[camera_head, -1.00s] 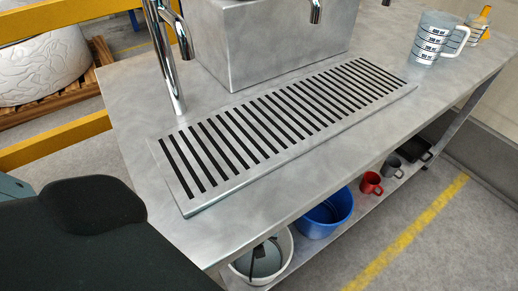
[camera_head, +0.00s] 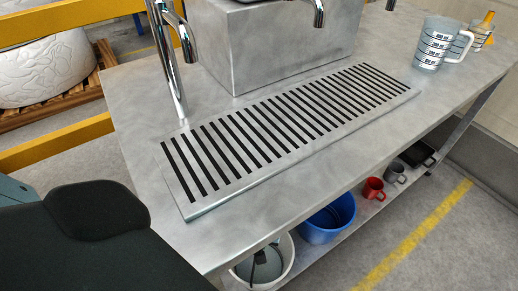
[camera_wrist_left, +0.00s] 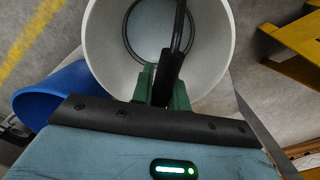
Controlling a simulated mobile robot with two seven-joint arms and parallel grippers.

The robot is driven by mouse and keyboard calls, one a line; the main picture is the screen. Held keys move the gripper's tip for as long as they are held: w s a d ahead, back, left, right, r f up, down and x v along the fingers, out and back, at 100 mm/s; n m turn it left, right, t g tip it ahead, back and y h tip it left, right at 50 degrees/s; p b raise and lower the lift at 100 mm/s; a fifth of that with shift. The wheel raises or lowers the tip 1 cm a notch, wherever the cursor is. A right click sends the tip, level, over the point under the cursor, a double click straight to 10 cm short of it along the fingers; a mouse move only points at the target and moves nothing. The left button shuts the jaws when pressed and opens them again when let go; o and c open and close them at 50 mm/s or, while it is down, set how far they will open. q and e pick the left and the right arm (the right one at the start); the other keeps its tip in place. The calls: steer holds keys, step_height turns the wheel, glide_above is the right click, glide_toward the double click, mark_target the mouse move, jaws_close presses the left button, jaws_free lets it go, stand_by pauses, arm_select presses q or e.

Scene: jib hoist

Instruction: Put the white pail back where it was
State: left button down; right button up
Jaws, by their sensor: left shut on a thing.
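The white pail (camera_head: 285,268) shows in the head view below the table's front edge, beside the blue tub. The tabletop hides part of it. In the left wrist view the white pail (camera_wrist_left: 213,52) fills the upper middle, and I look down into its round opening. A black strip runs up from the fingers across the opening. I cannot tell whether the pail rests on the lower shelf or hangs free. My right gripper is in neither view.
Open floor lies in front.

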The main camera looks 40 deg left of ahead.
arm_select(q)
steer(key=shift+f, duration=0.15)
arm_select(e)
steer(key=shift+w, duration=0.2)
arm_select(q)
steer(key=c, duration=1.5)
jaws_free()
steer(key=shift+o, duration=1)
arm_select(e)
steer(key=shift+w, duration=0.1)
arm_select(q)
steer(key=shift+f, duration=0.1)
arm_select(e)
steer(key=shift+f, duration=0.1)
arm_select(q)
step_height(320, 180, up, 7)
steer(key=p, duration=0.2)
steer(key=shift+f+p, duration=0.15)
steer(key=shift+p, duration=0.2)
steer(key=shift+r, duration=0.65)
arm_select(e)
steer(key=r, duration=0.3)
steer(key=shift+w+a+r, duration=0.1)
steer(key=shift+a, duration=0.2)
